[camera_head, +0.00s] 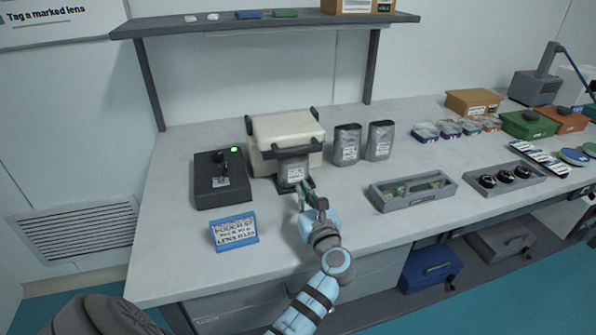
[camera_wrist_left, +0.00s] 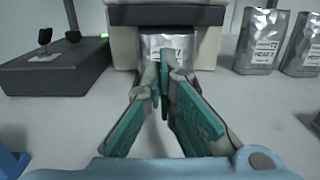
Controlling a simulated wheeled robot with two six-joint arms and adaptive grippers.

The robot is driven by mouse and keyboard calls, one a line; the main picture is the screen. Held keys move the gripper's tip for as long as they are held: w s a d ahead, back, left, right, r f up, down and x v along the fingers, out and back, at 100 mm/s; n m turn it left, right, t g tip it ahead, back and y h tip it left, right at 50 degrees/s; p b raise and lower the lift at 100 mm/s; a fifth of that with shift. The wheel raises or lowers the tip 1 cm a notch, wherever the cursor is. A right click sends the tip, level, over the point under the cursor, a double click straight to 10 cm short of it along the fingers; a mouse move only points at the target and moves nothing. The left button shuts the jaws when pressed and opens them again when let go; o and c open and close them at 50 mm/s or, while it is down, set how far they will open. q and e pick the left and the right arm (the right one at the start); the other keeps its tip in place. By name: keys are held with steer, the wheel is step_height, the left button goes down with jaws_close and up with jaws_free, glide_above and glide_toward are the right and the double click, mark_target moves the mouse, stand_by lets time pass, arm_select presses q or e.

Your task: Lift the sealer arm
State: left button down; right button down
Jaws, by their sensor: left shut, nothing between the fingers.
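The sealer (camera_head: 285,130) is a cream box with dark side brackets at the back of the table; it also shows in the wrist view (camera_wrist_left: 122,42). Its dark sealer arm (camera_head: 292,149) runs across the front, low, above a silver pouch (camera_head: 294,172). In the wrist view the arm (camera_wrist_left: 165,15) is a dark bar across the top, with the pouch (camera_wrist_left: 178,42) under it. My left gripper (camera_head: 307,190) is shut and empty in front of the pouch, below the arm; the wrist view shows its fingers (camera_wrist_left: 164,65) together, overlapping the pouch. Contact cannot be told.
A dark box with a lever (camera_head: 222,190) stands left of the sealer, a blue-framed sign (camera_head: 235,231) in front. Two silver pouches (camera_head: 347,146) stand to its right. A grey tray (camera_head: 412,191) lies farther right. A shelf (camera_head: 260,23) overhangs the back.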

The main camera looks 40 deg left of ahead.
arm_select(q)
steer(key=x, duration=0.1)
steer(key=b+x, duration=0.1)
steer(key=x, duration=0.2)
steer(key=shift+f+b, duration=0.25)
steer(key=shift+b, duration=0.05)
steer(key=r, duration=0.1)
steer(key=r+p, duration=0.1)
steer(key=a+r+p, duration=0.1)
steer(key=r, duration=0.1)
steer(key=shift+w, duration=0.4)
steer(key=shift+r, duration=0.2)
